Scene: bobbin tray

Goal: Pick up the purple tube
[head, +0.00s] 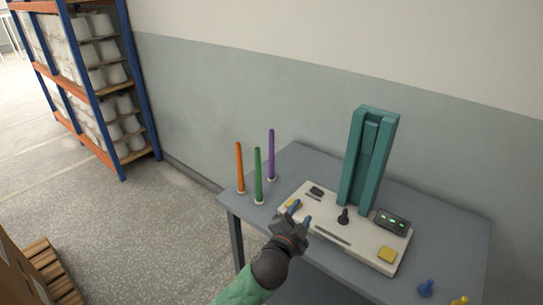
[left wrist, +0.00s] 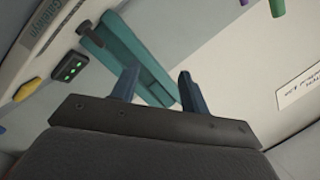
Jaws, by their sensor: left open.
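The purple tube (head: 271,155) stands upright on the far left part of the table, in a small pale base. It is the rearmost of three tubes, behind the green tube (head: 258,176) and right of the orange tube (head: 240,168). My left gripper (head: 300,212) is open and empty, over the front left of the white machine, to the right of and nearer than the tubes. In the left wrist view its two fingers (left wrist: 157,86) are apart with nothing between them. A small purple piece (left wrist: 277,8) shows at that view's top edge, mostly cut off. My right gripper is not in view.
The white machine (head: 330,238) with a tall teal column (head: 368,160) fills the middle of the grey table (head: 300,160). A black knob, a display and a yellow button sit on it. Blue and yellow pieces (head: 427,287) lie at the front right. A bobbin shelf (head: 125,90) stands far left.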

